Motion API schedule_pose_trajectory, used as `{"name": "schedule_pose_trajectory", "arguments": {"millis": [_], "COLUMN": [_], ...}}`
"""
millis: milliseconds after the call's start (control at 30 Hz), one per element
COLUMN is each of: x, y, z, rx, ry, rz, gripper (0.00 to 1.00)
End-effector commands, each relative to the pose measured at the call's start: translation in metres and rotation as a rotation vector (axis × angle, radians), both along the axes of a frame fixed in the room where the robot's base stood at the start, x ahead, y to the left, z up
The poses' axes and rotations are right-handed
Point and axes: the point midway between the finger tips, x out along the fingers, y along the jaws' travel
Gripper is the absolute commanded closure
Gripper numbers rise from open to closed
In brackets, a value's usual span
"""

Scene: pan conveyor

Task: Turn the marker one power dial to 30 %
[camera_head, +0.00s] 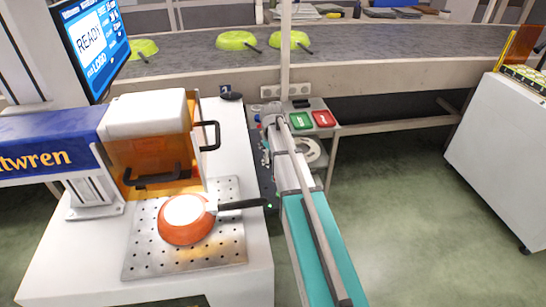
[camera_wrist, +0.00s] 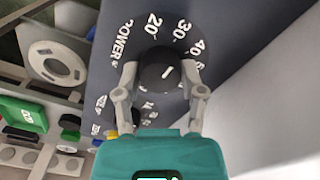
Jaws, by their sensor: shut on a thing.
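The power dial (camera_wrist: 158,72) is a black round knob on a dark panel, with a white pointer mark and a printed scale, seen in the wrist view. The mark slants up and to the right, roughly towards the 30 and 40 side; the exact reading is unclear. My gripper (camera_wrist: 162,73) is shut on the dial, one grey finger at each side. Another dial shows partly below it, largely hidden by my gripper. In the head view, marker one's screen (camera_head: 91,42) reads READY, and my arm hides much of the control panel.
An orange pan (camera_head: 186,232) with a dark handle lies on the perforated plate (camera_head: 142,262) under the marker. Green and red buttons (camera_head: 311,119) are beside my arm. Green pans (camera_head: 289,41) sit on the conveyor (camera_head: 390,48). The floor at right is clear before a white cabinet (camera_head: 500,150).

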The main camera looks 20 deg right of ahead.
Motion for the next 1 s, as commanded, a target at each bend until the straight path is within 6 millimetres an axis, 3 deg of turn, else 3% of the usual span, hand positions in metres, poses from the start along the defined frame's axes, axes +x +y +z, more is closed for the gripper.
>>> {"name": "schedule_pose_trajectory", "arguments": {"millis": [467,500,667,1000], "x": [-0.0041,-0.0041,-0.0029,-0.0010], "y": [0.0010,0.0010,0.0008,0.0003], "z": [-0.0003,-0.0003,-0.0002,0.0000], "rx": [0.001,0.001,0.001,0.000], "ry": [0.008,0.008,0.006,0.003], "rz": [0.019,0.019,0.019,0.018], "gripper": [0.96,0.42,0.13,0.13]}}
